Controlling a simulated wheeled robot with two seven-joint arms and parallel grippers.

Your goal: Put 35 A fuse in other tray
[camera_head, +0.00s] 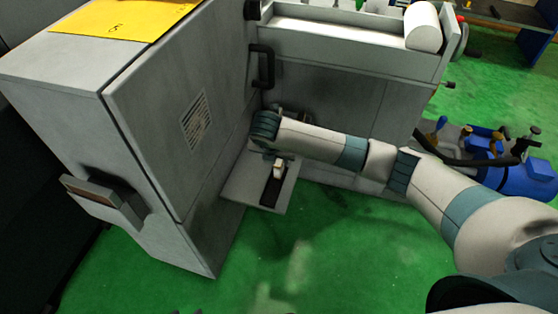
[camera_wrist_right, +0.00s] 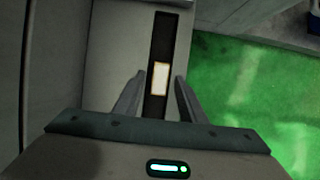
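A small pale block (camera_head: 279,168), which looks like the fuse, sits on a dark strip on a light grey tray (camera_head: 239,190) beside the grey cabinet. In the right wrist view the fuse (camera_wrist_right: 160,78) stands out white with an orange-brown edge against the dark strip. My right gripper (camera_head: 278,160) reaches down over the tray from the right. Its fingers (camera_wrist_right: 157,85) are apart in the right wrist view, one on each side of the fuse, with gaps showing. I cannot read any rating on the fuse. A second tray cannot be made out. My left gripper is not in view.
The tall grey cabinet (camera_head: 60,75) with a yellow sheet (camera_head: 125,20) on top stands at left. A black handle (camera_head: 263,66) is on the machine behind the tray. Blue pump equipment (camera_head: 515,178) stands at right. Green floor (camera_head: 330,250) is clear in front.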

